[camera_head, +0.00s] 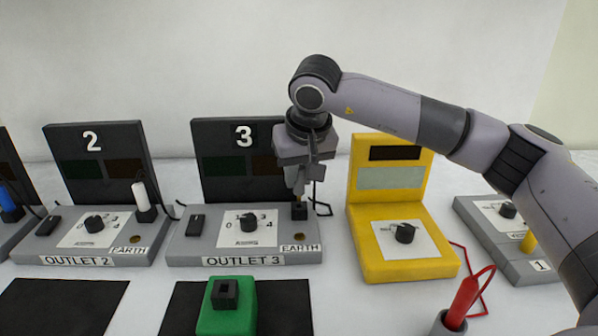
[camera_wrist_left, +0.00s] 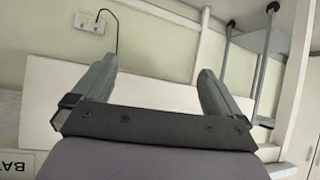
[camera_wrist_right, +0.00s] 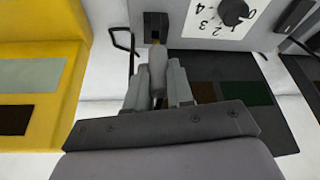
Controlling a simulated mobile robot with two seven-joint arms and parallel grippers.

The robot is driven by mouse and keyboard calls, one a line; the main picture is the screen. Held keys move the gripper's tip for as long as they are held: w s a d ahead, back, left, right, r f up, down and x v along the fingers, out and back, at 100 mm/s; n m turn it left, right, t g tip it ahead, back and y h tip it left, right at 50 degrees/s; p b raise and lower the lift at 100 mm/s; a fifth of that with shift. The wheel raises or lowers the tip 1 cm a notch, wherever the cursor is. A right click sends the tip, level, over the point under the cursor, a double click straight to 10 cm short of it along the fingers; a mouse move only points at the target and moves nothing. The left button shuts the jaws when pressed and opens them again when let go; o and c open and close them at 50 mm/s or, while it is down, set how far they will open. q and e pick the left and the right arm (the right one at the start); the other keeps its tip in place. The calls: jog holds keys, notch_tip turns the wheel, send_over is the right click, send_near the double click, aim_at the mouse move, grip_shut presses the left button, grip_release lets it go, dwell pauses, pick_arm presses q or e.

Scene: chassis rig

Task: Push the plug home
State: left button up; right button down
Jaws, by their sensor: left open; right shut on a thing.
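A grey plug (camera_wrist_right: 158,72) is held in my right gripper (camera_wrist_right: 159,85), which is shut on it. In the head view my right gripper (camera_head: 299,185) is above the black socket block (camera_head: 299,212) at the right end of the Outlet 3 panel (camera_head: 184,252). A short brass-coloured part shows between the plug and the block, which also appears in the right wrist view (camera_wrist_right: 155,21). The plug is in line with the block; how deep it sits cannot be told. My left gripper (camera_wrist_left: 155,65) is open and empty, facing a wall, outside the head view.
The Outlet 2 panel (camera_head: 158,252) with a white plug (camera_head: 139,194) stands left. A yellow meter (camera_head: 375,264) stands close right, with a red probe (camera_head: 463,300) in front. A green block (camera_head: 228,318) lies in front on a dark mat. A black cable loops beside the socket block.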

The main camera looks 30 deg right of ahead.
aim_at(301, 178)
jog(key=shift+f+b, duration=0.95)
jog(key=shift+f, duration=0.6)
jog(key=c, duration=0.9)
grip_release()
jog(key=shift+r, duration=0.1)
jog(key=shift+r, duration=0.15)
jog(key=v, duration=0.6)
jog(key=shift+s+r, duration=0.2)
jog(key=shift+r, duration=0.15)
jog(key=shift+s+a, duration=0.1)
